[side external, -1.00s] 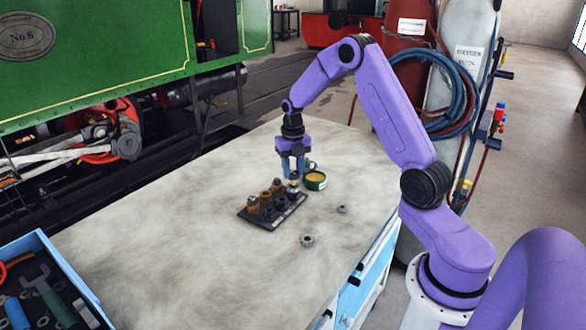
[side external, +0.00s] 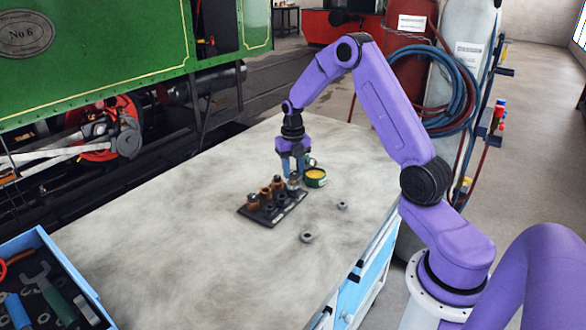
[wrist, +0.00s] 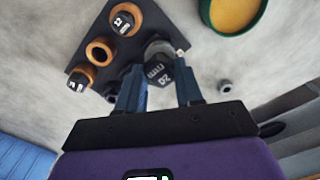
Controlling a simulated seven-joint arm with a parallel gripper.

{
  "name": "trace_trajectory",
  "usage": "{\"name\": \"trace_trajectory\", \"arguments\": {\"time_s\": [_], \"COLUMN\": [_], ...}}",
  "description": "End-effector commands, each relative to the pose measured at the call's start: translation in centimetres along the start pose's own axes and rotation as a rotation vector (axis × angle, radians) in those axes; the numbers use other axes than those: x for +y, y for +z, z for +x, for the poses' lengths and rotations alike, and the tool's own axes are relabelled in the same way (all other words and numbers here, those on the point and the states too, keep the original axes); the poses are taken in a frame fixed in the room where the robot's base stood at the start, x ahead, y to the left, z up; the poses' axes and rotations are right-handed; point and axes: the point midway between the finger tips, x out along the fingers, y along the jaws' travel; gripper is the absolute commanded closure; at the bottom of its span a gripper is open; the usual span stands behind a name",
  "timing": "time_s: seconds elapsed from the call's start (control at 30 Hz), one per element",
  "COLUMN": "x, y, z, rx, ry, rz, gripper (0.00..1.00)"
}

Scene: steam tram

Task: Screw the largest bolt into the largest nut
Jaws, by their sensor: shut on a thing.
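My gripper (side external: 293,172) points down over the far right end of a dark rack (side external: 258,221). In the wrist view, its two blue fingers (wrist: 160,78) are shut on a dark hex bolt head (wrist: 158,73) with white markings that look like "M20". A silver metal part (wrist: 159,47) shows just beyond the head, at the rack's edge. It also shows below the fingers in the side view (side external: 293,184). Whether the bolt is threaded into it cannot be told. Copper-coloured rings stand on the rack, with another marked bolt (wrist: 123,22) in one and an empty-looking ring (wrist: 99,51) beside it.
A green tin with yellow contents (side external: 316,178) stands close to the gripper's right. Two loose nuts lie on the table, one nearer (side external: 307,237) and one farther (side external: 342,206). A blue tool tray (side external: 45,285) is at lower left. The table's left part is clear.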

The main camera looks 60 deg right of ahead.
Motion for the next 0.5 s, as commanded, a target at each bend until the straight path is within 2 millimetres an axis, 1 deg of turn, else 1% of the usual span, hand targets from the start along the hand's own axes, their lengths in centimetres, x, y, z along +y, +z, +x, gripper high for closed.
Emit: {"name": "trace_trajectory", "arguments": {"time_s": [0.5], "x": [0.0], "y": [-0.01], "z": [0.6], "rx": [0.001], "ry": [0.0], "rz": [0.0], "gripper": [0.94]}}
